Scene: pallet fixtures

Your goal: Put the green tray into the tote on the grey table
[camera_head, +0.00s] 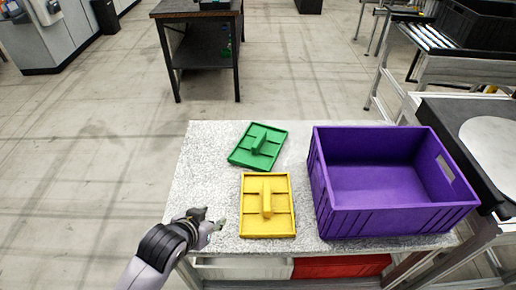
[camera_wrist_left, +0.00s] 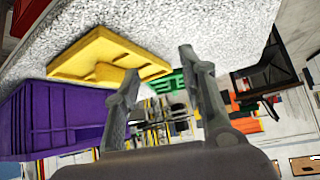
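The green tray (camera_head: 257,146) lies flat near the far edge of the grey table (camera_head: 205,150), with a raised bar handle across its middle. A yellow tray (camera_head: 281,222) of like form lies just in front of it. The purple tote (camera_head: 375,213) stands to the right on the table, and its inside looks empty. My left gripper (camera_head: 213,224) is at the table's near left, left of the yellow tray and apart from it. In the left wrist view its fingers (camera_wrist_left: 160,80) are spread with nothing between them. My right gripper is not in view.
The table is bare along its left side. Beneath it are a white bin (camera_head: 240,268) and a red bin (camera_head: 340,266). A metal stand with a dark top (camera_head: 452,125) adjoins on the right. A dark workbench (camera_head: 200,45) stands beyond open floor.

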